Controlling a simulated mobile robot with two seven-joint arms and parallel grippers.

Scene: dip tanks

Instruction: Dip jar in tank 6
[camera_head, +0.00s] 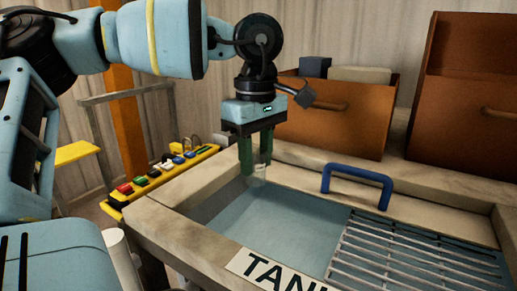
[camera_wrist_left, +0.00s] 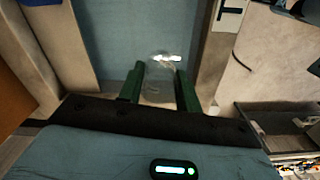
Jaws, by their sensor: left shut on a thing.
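My left gripper (camera_head: 257,168) points straight down over the back left part of the tank (camera_head: 275,231). Its two green fingers are shut on a small clear jar (camera_head: 258,182), which shows at and below the fingertips. In the left wrist view the clear jar (camera_wrist_left: 161,88) sits between the fingers, with a bright glint near it. I cannot tell whether the jar touches the light blue surface in the tank. The tank's front label (camera_head: 277,269) reads "TAN" and part of another letter; its number is out of view. My right gripper is not in view.
A blue handle (camera_head: 357,179) stands on the tank's back rim, right of the gripper. A metal grating (camera_head: 410,258) covers the tank's right part. A yellow strip with coloured blocks (camera_head: 160,178) lies to the left. Brown boxes (camera_head: 335,119) stand behind.

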